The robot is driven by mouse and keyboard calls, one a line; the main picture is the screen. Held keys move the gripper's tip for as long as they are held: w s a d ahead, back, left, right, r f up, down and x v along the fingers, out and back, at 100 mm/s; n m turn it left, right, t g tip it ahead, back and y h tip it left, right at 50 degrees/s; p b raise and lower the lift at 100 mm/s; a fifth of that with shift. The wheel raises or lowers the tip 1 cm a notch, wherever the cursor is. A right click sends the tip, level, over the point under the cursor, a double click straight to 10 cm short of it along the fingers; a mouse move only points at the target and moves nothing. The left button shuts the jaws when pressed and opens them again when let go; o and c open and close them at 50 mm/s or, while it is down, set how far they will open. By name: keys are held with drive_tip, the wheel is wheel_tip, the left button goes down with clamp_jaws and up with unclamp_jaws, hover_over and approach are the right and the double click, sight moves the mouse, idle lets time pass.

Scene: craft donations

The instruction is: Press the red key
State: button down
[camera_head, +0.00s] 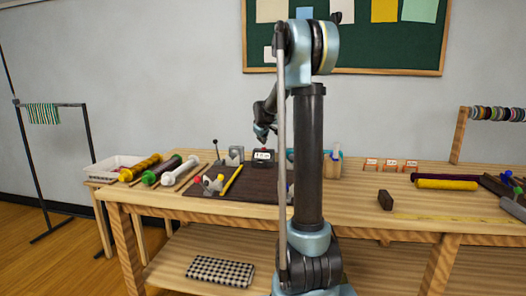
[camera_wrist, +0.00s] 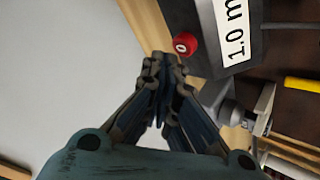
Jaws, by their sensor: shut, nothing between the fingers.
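The red key (camera_wrist: 184,43) is a small round red button with a pale mark, at the edge of a dark device (camera_wrist: 262,45) with a white "1.0 m" label. In the head view the device (camera_head: 263,156) stands at the back of the dark mat, with the red key (camera_head: 263,149) at its top. My gripper (camera_wrist: 164,68) is shut and empty. Its fingertips show just below and left of the key in the wrist view, with a small gap in the picture. In the head view my gripper (camera_head: 261,132) is above the device.
A dark mat (camera_head: 235,193) on the wooden table (camera_head: 365,195) holds a yellow stick (camera_head: 231,180) and small grey tools. Rolls (camera_head: 161,169) and a white bin (camera_head: 112,169) are at left. A dark block (camera_head: 385,200) lies right. My arm hides part of the table.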

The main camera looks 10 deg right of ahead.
drive_tip(key=shift+s+f, duration=0.1)
drive_tip(key=shift+f, duration=0.75)
idle(1.0)
drive_tip(key=shift+r, duration=0.9)
drive_tip(key=shift+r, duration=2.55)
